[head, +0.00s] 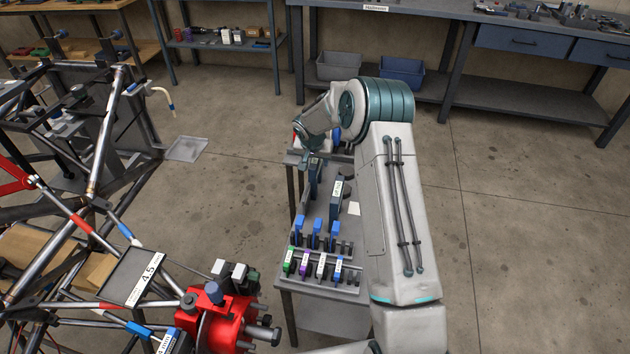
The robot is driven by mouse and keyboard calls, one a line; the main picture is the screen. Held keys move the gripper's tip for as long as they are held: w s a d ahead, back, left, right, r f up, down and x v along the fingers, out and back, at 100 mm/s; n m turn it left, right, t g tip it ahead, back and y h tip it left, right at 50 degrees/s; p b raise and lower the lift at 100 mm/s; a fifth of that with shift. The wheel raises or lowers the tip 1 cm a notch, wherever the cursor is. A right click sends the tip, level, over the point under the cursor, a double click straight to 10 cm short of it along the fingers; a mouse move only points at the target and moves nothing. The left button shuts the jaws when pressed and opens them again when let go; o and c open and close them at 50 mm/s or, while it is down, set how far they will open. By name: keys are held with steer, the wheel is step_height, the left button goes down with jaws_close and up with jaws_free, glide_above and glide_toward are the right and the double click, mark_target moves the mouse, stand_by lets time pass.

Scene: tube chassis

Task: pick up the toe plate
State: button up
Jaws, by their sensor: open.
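I cannot tell for sure which thing is the toe plate. A dark upright piece with a white lettered label (337,190) stands on the small grey cart (293,268); the lettering is too small to read. My gripper (311,163) is over the far end of that cart, beyond the labelled piece, pointing down. It is open. Its fingertips are small and partly merge with dark parts there, so I cannot tell whether anything lies between them. My forearm covers the right side of the cart.
Blue-topped clamps (315,228) and a row of coloured labelled tools (304,262) fill the near cart. The tube chassis (105,180) and a red clamp unit (215,325) are at left. A workbench (455,30) with bins (402,70) stands behind. Floor at right is clear.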

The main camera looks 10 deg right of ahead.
steer(key=shift+x, duration=0.95)
steer(key=shift+w, duration=0.1)
steer(key=shift+f+b, duration=0.2)
steer(key=shift+b, duration=0.35)
steer(key=shift+c, duration=0.2)
jaws_close()
steer(key=shift+r, duration=0.1)
stand_by(1.0)
